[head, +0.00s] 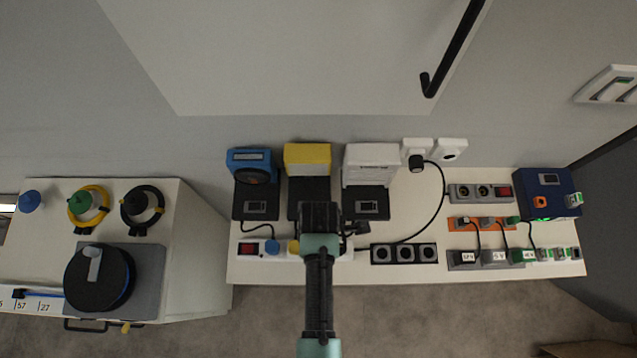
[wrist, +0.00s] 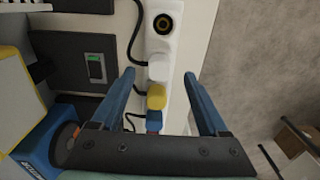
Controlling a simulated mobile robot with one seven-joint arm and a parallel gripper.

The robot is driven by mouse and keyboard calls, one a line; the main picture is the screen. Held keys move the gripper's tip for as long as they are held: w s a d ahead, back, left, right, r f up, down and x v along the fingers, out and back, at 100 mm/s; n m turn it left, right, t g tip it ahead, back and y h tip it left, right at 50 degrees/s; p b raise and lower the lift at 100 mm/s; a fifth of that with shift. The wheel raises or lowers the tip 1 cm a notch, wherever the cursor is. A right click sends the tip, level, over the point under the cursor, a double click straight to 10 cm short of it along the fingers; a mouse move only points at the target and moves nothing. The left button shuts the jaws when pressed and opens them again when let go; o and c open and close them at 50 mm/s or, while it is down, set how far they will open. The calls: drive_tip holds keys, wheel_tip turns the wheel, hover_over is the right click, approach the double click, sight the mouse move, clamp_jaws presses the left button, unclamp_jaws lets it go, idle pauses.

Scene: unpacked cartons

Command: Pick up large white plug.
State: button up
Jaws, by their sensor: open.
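The white plug (wrist: 158,71) sits in a white power strip (wrist: 164,12) in the wrist view, with a dark cord to its left. A yellow plug (wrist: 156,97) and a blue plug (wrist: 153,121) are in line below it. My gripper (wrist: 159,76) is open and empty; its two blue fingers spread either side of the plug row, their tips about level with the white plug in the picture. I cannot tell how high they are above it. In the head view my arm and gripper (head: 320,215) cover the white plug.
Blue (head: 251,160), yellow (head: 307,158) and white (head: 372,163) devices stand behind the strip. A black socket strip (head: 404,254) lies to the right, with a black cord to a wall socket. Orange (head: 485,224) and grey strips lie farther right. A cable reel (head: 98,278) is on the left cabinet.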

drive_tip(key=shift+a+f, duration=0.1)
drive_tip(key=shift+f, duration=1.3)
clamp_jaws()
